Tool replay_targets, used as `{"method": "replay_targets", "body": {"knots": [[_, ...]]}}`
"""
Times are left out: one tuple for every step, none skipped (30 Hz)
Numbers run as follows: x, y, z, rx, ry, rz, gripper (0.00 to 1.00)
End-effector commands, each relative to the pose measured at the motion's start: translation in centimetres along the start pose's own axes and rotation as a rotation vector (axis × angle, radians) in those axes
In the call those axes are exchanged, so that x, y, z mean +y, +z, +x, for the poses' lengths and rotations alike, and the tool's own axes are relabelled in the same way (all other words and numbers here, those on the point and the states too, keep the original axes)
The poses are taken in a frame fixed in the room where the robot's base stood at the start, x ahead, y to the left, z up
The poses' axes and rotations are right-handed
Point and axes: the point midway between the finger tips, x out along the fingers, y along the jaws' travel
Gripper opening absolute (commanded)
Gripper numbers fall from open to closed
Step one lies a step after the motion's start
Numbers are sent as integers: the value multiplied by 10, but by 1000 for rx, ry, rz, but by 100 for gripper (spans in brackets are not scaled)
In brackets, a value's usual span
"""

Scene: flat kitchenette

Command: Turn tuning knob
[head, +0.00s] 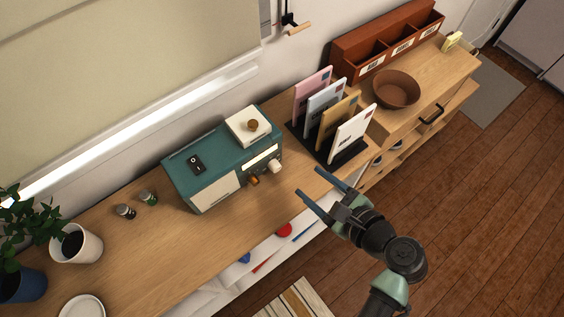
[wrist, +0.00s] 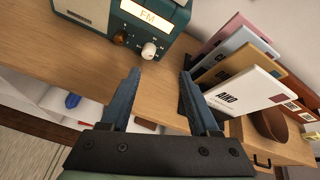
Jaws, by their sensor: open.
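A teal radio (head: 205,160) with a pale front panel and a lit strip stands on the wooden counter. The strip reads "FM" in the wrist view. Two knobs stick out of its front: a white one (head: 275,167) and an orange-brown one (head: 253,180). No label shows which is for tuning. In the wrist view the white knob (wrist: 149,50) and the brown knob (wrist: 120,38) are beyond my fingertips, up and left. My gripper (head: 310,182) is open and empty, in front and right of the radio, apart from both knobs.
A black rack (head: 345,157) with several upright cards stands close right of the radio. A brown bowl (head: 396,88) is farther right. A white box with a brown knob (head: 252,125) sits on the radio. Two small jars (head: 148,197) stand left. The counter before the radio is clear.

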Motion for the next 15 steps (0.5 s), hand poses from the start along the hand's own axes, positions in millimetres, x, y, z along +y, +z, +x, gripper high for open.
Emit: {"method": "replay_targets", "body": {"knots": [[11,-10,-7,-26,2,133,62],[15,-13,-10,-41,3,199,62],[20,-16,-14,-60,2,270,62],[22,-18,-16,-70,2,312,62],[24,-20,-17,-79,2,345,62],[26,-21,-18,-87,2,376,62],[27,-21,-18,-92,2,389,62],[27,-21,-16,-94,2,397,62],[27,-21,-13,-96,3,402,62],[27,-20,-10,-97,5,402,62],[27,-20,-6,-96,5,400,62],[27,-19,0,-96,5,399,62],[27,-18,5,-96,6,398,62],[27,-17,11,-96,6,397,62],[26,-17,19,-96,5,397,62]]}}
